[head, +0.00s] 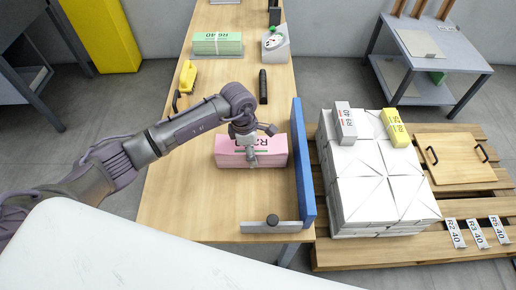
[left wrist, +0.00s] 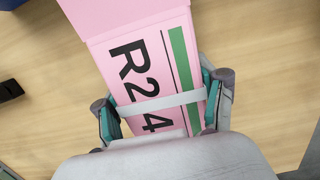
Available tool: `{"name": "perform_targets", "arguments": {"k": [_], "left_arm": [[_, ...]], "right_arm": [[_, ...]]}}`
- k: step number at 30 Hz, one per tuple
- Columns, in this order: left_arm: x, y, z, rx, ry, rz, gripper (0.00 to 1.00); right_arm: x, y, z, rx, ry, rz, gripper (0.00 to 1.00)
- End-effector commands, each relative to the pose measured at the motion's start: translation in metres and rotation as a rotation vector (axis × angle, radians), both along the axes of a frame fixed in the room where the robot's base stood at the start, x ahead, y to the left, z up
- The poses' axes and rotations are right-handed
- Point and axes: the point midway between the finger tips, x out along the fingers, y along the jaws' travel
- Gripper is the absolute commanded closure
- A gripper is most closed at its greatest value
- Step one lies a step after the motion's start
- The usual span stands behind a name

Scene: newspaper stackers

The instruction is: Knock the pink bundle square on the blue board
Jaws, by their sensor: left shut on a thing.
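The pink bundle (head: 229,152) lies on the wooden table, a small gap to the left of the upright blue board (head: 304,165). In the left wrist view the pink bundle (left wrist: 140,62) shows a white band, a green stripe and the print "R24". My left gripper (head: 252,157) reaches down over the bundle from above. In the left wrist view its two fingers (left wrist: 163,112) are closed against the bundle's sides at the band. The underside of the bundle is hidden. My right gripper is in neither view.
A grey bar with a black knob (head: 272,225) lies at the table's front. A black marker (head: 263,86), yellow tool (head: 187,77), scale (head: 275,45) and green bundle (head: 217,43) are farther back. A pallet (head: 365,254) with white stacks (head: 375,190) stands right.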

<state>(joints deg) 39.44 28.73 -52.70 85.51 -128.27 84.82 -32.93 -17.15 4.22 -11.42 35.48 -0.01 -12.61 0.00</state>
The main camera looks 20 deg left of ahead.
Motion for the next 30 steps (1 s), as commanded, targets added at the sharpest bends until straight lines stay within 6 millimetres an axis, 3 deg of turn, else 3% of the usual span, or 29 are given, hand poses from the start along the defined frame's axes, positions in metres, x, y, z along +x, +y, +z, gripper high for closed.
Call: {"name": "perform_targets", "arguments": {"k": [16,30], "left_arm": [[0.001,0.003,0.005,-0.001,-0.004,0.0,0.99],[0.001,0.004,0.036,0.0,-0.004,0.001,0.99]], "right_arm": [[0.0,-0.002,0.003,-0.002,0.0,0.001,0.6],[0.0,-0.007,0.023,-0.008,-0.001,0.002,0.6]]}}
